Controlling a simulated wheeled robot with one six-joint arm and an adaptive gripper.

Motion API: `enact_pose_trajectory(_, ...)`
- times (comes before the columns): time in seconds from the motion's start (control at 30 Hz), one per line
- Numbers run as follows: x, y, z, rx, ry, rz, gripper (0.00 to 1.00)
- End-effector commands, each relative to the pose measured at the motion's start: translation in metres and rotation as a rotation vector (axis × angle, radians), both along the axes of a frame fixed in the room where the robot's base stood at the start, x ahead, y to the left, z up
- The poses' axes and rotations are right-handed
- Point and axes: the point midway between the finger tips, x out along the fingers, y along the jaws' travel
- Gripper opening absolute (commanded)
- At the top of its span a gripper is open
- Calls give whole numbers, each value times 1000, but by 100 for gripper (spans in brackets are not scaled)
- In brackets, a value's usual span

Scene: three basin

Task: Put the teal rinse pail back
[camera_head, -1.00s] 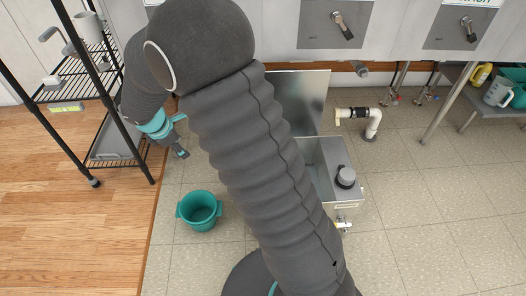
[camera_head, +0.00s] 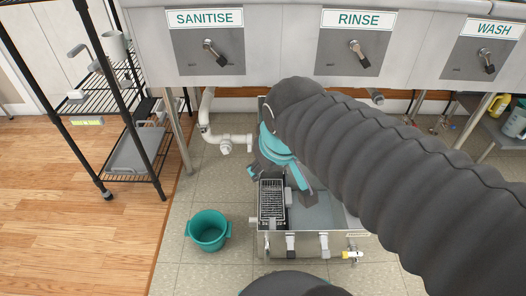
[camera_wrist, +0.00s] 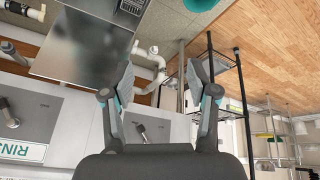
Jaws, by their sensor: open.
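The teal rinse pail (camera_head: 209,229) stands upright on the tiled floor, left of an open steel box, and looks empty. A teal edge at the top of the wrist view (camera_wrist: 200,5) appears to be the same pail, mostly cut off. My gripper (camera_wrist: 160,67) is open, with nothing between its fingers. In the head view it is partly hidden by my arm, above or behind the steel box and apart from the pail.
The open steel box (camera_head: 350,243) with a strainer basket (camera_head: 271,203) stands right of the pail. Sinks labelled SANITISE (camera_head: 204,18), RINSE and WASH run along the back, with white pipes (camera_head: 228,140) below. A black wire rack (camera_head: 110,100) stands left. Floor around the pail is clear.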

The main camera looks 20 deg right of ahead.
Motion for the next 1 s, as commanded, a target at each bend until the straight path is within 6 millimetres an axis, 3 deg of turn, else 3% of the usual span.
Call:
enact_pose_trajectory(0.1,-23,-3,1,63,-32,-95,59)
enact_pose_trajectory(0.3,-38,-1,0,113,-52,-165,59)
enact_pose_trajectory(1.0,-38,-1,0,114,-52,-167,59)
